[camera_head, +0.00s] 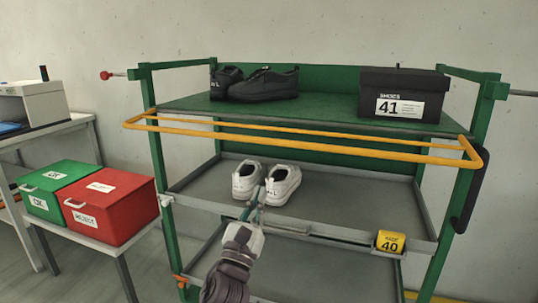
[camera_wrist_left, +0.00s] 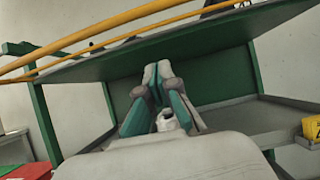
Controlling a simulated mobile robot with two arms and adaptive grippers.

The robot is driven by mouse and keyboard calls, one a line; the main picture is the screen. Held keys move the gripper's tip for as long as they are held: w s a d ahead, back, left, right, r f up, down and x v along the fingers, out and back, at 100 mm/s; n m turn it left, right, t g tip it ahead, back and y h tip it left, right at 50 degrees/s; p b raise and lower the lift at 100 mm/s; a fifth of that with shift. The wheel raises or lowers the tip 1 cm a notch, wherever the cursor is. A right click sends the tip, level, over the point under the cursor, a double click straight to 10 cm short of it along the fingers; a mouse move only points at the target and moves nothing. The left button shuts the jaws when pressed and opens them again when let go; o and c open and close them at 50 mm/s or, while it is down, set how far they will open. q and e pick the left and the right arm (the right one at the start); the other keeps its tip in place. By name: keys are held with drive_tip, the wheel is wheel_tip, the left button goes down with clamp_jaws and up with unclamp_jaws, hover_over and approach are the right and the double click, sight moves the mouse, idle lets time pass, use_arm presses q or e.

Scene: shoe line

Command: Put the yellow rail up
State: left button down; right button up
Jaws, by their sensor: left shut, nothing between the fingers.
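The yellow rail (camera_head: 300,135) is a long loop across the front of the green rack, level with just below the top shelf. It sticks out in front of the posts. In the left wrist view the rail (camera_wrist_left: 110,35) crosses the top, above my gripper. My left gripper (camera_head: 256,197) is shut and empty, below the rail and in front of the middle shelf. Its closed fingertips (camera_wrist_left: 157,72) point up toward the rack in the wrist view, apart from the rail. My right gripper is not in view.
Black shoes (camera_head: 265,84) and a black shoe box (camera_head: 402,93) stand on the top shelf. White shoes (camera_head: 268,182) sit on the middle shelf behind my gripper. A yellow 40 tag (camera_head: 390,242) is on its front edge. Green (camera_head: 55,188) and red (camera_head: 112,204) boxes stand left.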

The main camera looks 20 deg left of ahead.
use_arm(q)
drive_tip(key=w+r+p, duration=0.2)
drive_tip(key=w+r, duration=0.3)
drive_tip(key=r, duration=0.2)
drive_tip(key=shift+w+r, duration=0.15)
drive_tip(key=shift+r, duration=0.2)
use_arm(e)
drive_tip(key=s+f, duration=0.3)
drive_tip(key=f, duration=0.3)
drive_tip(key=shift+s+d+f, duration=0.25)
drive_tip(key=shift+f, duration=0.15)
use_arm(q)
drive_tip(key=shift+d, duration=0.1)
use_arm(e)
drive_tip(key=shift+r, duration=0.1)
